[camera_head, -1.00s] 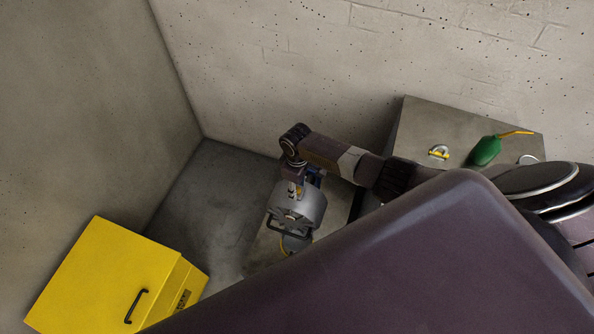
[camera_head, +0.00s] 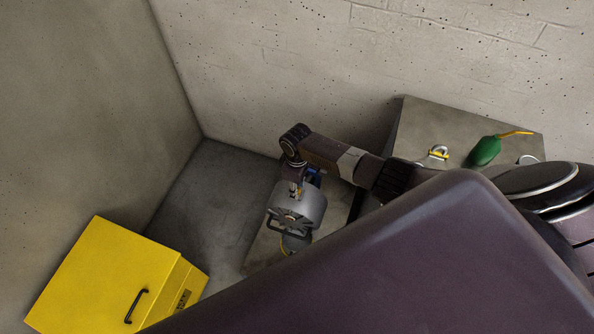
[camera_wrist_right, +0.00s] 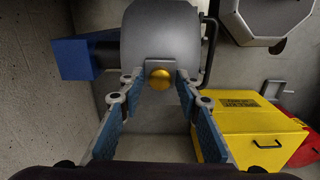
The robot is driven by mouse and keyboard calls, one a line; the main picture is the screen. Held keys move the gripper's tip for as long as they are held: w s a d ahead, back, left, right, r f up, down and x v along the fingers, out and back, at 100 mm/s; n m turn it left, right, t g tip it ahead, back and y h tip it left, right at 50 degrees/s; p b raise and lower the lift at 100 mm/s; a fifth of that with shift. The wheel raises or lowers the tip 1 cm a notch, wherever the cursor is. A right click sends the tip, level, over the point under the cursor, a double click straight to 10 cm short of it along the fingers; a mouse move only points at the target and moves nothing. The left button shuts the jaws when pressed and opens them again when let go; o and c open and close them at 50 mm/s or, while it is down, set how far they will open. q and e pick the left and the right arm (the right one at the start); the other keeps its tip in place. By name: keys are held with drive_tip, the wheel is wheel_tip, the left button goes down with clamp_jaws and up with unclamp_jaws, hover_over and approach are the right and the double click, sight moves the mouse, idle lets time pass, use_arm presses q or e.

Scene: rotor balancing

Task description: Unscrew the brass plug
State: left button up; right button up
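The brass plug (camera_wrist_right: 159,78) is a round golden knob on a small plate on the side of a grey metal drum (camera_wrist_right: 160,35) in the right wrist view. My right gripper (camera_wrist_right: 159,76) has its two fingertips on either side of the plug, with a narrow gap visible on both sides. In the head view the right gripper (camera_head: 296,187) points down at the top of the grey drum (camera_head: 299,208); the plug is hard to make out there. My left gripper is not in view.
A blue block (camera_wrist_right: 82,57) sits beside the drum and a black handle (camera_wrist_right: 209,55) curves past it. A yellow cabinet (camera_head: 95,275) stands at lower left. A grey bench (camera_head: 420,120) holds a green bottle (camera_head: 485,151) and a small yellow-and-metal item (camera_head: 438,152).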

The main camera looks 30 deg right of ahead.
clamp_jaws()
drive_tip(key=n+b, duration=0.1)
drive_tip(key=n, duration=0.3)
drive_tip(key=n+b, duration=0.1)
drive_tip(key=n, duration=0.3)
drive_tip(key=shift+f, duration=0.1)
drive_tip(key=n+b, duration=0.2)
drive_tip(key=n, duration=0.5)
drive_tip(key=n+b, duration=0.1)
drive_tip(key=n, duration=0.2)
drive_tip(key=shift+n, duration=0.3)
